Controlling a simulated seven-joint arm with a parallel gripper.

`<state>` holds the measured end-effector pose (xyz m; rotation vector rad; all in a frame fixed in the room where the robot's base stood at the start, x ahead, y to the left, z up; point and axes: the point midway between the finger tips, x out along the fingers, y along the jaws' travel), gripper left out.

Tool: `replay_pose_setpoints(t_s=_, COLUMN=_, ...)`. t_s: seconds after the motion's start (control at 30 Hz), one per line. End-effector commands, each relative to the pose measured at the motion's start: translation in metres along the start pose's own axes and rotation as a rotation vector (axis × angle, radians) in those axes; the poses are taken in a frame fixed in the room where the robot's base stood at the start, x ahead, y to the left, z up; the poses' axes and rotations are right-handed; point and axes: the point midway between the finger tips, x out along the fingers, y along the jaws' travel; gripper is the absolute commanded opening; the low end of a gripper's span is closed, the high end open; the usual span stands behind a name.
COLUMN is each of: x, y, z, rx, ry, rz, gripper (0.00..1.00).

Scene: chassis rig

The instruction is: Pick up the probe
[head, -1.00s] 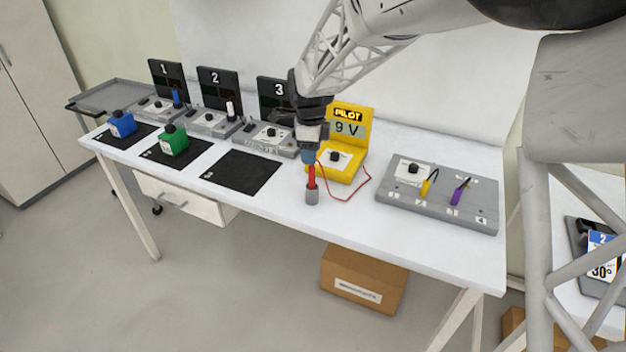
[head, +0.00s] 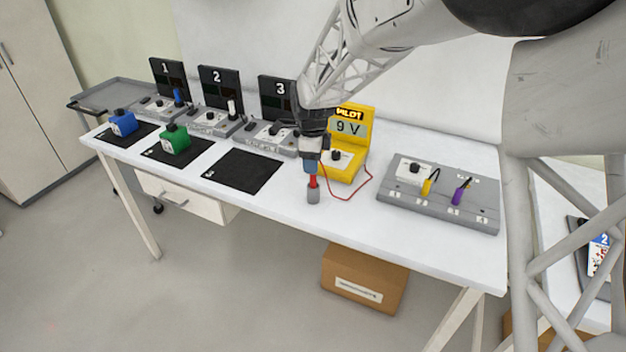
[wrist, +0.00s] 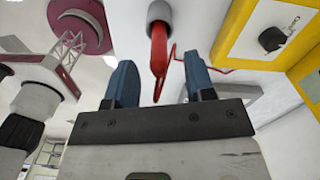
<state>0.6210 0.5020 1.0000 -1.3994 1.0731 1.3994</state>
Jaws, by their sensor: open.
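The red probe (head: 313,180) stands upright in a small grey holder (head: 313,196) at the front of the table, with a red wire running from it to the yellow PILOT meter (head: 343,172). In the wrist view the red probe (wrist: 158,52) shows ahead of the fingers, its grey holder (wrist: 161,12) at the top edge. My gripper (head: 311,165) is at the upper end of the probe in the head view. In the wrist view its two blue fingers (wrist: 161,84) are apart, with the probe lined up between them. Whether they touch it cannot be told.
A grey panel (head: 398,204) with yellow and purple plugs lies to the right. Black mats (head: 240,172), a green box (head: 173,140), a blue box (head: 123,123) and numbered stations stand to the left. The white table front (head: 370,234) is clear around the holder.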

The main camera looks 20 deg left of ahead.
Motion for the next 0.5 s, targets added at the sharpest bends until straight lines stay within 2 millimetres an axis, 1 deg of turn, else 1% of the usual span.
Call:
replay_pose_setpoints(t_s=0.3, x=0.035, y=0.001, z=-0.002, rx=0.0, ry=0.001, rz=0.002, gripper=0.49)
replay_pose_setpoints(t_s=0.5, x=0.044, y=0.001, z=-0.002, rx=0.0, ry=0.0, rz=0.001, gripper=0.49)
